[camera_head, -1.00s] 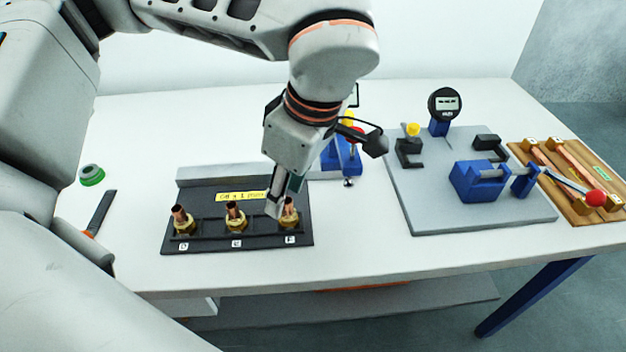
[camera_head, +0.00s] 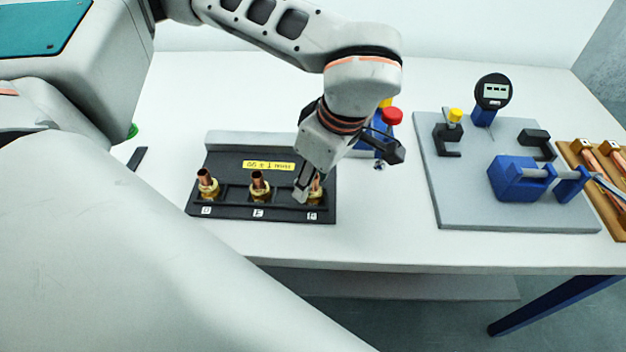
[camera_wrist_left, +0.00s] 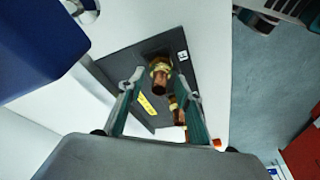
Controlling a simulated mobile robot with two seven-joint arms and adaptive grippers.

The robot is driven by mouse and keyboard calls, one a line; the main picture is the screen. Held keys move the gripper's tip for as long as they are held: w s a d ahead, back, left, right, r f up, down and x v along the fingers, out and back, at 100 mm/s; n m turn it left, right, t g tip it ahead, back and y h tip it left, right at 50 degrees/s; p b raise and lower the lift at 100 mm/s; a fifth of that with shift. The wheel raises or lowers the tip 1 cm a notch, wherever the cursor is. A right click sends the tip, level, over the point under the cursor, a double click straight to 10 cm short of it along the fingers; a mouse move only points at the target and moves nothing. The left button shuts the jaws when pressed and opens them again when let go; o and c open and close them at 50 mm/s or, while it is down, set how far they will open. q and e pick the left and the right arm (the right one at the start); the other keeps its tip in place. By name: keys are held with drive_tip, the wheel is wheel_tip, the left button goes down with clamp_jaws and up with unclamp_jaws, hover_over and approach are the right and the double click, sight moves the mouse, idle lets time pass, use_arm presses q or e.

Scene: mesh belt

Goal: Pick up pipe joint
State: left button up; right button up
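Three copper-and-brass pipe joints stand upright in a black tray (camera_head: 230,213): a left one (camera_head: 208,184), a middle one (camera_head: 259,186) and a right one (camera_head: 317,186). My left gripper (camera_head: 306,192) is down at the right joint and partly hides it. In the left wrist view, this joint (camera_wrist_left: 160,76) stands between the spread fingers of my left gripper (camera_wrist_left: 159,85), with a gap visible on each side. Another joint (camera_wrist_left: 178,112) shows behind it, partly covered by a finger. My right gripper is not in view.
A grey plate (camera_head: 455,215) with a blue clamp (camera_head: 517,180) and a dial gauge (camera_head: 493,92) lies to the right. A blue device with a red knob (camera_head: 392,116) stands behind my gripper. A wooden rack (camera_head: 606,206) is at the right edge. The table front is clear.

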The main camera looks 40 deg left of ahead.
use_arm(q)
clamp_jaws()
idle(0.3)
